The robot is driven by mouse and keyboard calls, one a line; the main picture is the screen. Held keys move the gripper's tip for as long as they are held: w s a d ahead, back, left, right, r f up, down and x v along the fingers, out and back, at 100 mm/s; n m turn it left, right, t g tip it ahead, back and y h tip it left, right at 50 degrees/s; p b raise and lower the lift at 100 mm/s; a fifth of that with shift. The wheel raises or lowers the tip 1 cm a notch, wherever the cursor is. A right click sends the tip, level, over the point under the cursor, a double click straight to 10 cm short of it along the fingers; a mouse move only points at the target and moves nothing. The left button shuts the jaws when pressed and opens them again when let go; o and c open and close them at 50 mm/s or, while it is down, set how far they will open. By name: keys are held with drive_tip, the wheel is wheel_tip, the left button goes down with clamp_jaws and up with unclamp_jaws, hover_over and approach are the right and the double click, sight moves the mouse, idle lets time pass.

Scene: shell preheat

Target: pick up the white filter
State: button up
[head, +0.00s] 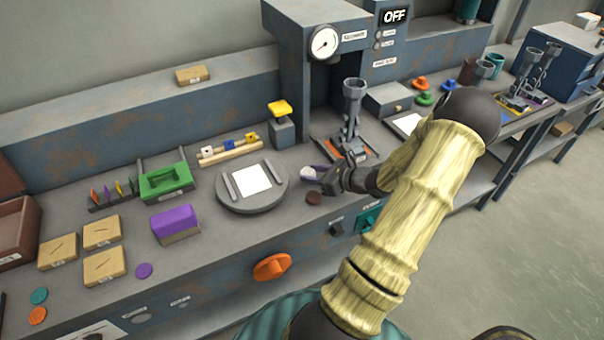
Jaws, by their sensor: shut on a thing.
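My gripper (328,178) is over the bench just right of the round grey plate. It is shut on a small white piece with a purple edge (311,173), which looks like the white filter. The piece sticks out to the left of the fingers, close above the bench top. I cannot tell whether it touches the bench. The fingers and my arm hide part of it.
The round plate (233,196) bears a white square. A small brown disc (314,198) lies just below my gripper. A grey press with a gauge (324,42) stands behind. A purple block (175,224) and a green holder (166,181) are to the left.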

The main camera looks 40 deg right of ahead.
drive_tip(key=r+v, duration=0.1)
drive_tip(key=v, duration=0.8)
drive_tip(key=shift+s, duration=0.2)
drive_tip(key=shift+w, duration=0.1)
